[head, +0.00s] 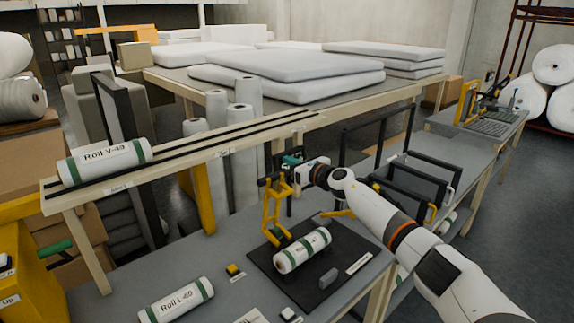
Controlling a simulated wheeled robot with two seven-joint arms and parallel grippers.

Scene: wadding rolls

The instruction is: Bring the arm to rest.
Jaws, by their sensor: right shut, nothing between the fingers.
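My right arm (415,240), white with an orange ring, reaches in from the lower right. My left gripper is not in view.
Roll V-40 (105,161) lies on a raised wooden rail shelf (200,160) at the left. Roll L-60 (175,302) lies on the grey bench at the front. Black frames (405,190) stand right of the gripper. White slabs (285,70) cover the table behind.

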